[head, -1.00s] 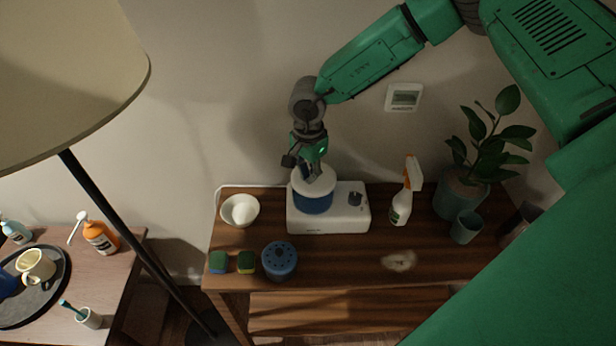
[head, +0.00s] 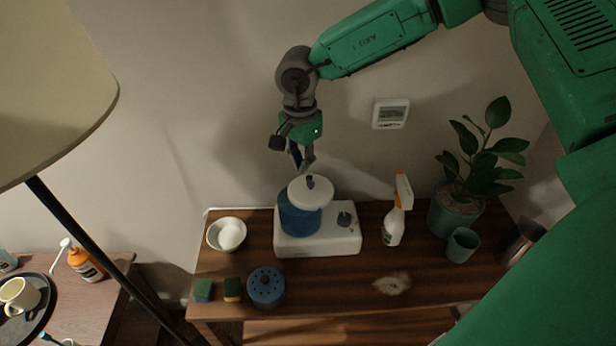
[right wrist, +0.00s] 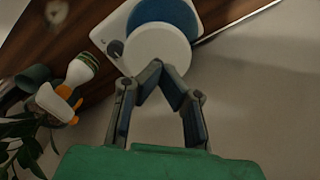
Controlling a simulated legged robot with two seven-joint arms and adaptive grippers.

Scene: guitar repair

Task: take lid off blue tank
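The blue tank (head: 298,222) stands on the left part of a white base (head: 318,243). Its round white lid (head: 322,195) with a small dark knob (head: 310,182) looks raised above the tank, with blue showing below and left of it. My right gripper (head: 306,169) is above the lid, its fingertips down at the knob. In the right wrist view its fingers (right wrist: 158,68) meet in front of the white lid (right wrist: 158,46), hiding the knob, with the blue tank (right wrist: 165,14) behind. The gripper appears shut on the lid's knob. My left gripper is not in view.
On the wooden table (head: 345,290) stand a white bowl (head: 214,243), two sponges (head: 203,290), a blue holed pot (head: 266,288), a spray bottle (head: 393,225), a potted plant (head: 455,217) and a cup (head: 462,245). Free room lies in front of the base. A lamp (head: 50,100) stands left.

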